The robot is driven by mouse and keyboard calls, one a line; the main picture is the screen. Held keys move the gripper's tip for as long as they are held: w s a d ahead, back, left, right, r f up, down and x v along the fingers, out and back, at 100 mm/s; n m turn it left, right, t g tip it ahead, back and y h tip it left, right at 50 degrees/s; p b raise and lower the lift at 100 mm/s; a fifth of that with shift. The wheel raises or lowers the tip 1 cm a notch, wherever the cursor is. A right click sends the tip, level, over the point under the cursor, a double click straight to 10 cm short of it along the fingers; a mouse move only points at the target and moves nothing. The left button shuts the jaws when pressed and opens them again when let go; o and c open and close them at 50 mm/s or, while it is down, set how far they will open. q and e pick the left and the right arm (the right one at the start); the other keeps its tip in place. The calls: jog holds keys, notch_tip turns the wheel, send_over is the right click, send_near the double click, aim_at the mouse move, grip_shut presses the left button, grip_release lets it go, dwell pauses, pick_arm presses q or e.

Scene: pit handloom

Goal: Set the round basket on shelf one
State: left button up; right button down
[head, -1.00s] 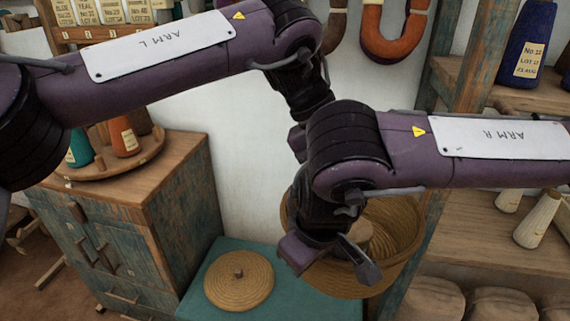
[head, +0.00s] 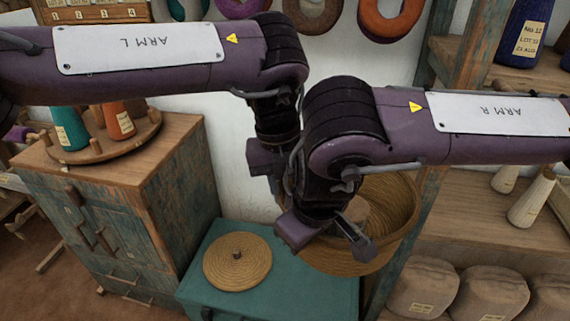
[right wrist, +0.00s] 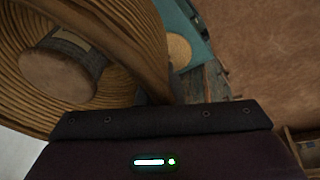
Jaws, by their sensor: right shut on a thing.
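The round basket (head: 398,222) is coiled tan wickerwork and shows behind my right gripper, at the right end of the teal chest in the head view. My right gripper (head: 325,236) is shut on its rim. In the right wrist view the basket (right wrist: 120,35) fills the upper left, with a spool (right wrist: 60,75) inside it. I cannot tell whether its base touches the chest. My left gripper (head: 266,165) is empty, beside my right wrist; its fingers are mostly hidden. A wooden shelf unit (head: 465,195) stands at the right; no shelf number is legible.
A round woven lid (head: 237,262) lies on the teal chest (head: 300,290). A worn cabinet (head: 110,190) with cones on a round tray stands at the left. Pale cones (head: 530,200) stand on the middle shelf, with sacks (head: 425,285) below. A wooden post (head: 455,90) edges the shelves.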

pick_arm(q)
jog(key=shift+d+f, duration=0.2)
jog(key=shift+f, duration=1.15)
jog(key=shift+c, duration=0.2)
grip_shut()
jog(key=shift+d, duration=0.15)
jog(key=shift+r, duration=0.15)
pick_arm(e)
jog(key=c, duration=1.6)
grip_release()
jog(key=shift+a, duration=0.1)
jog(key=shift+c, duration=0.2)
jog(key=shift+o, duration=0.7)
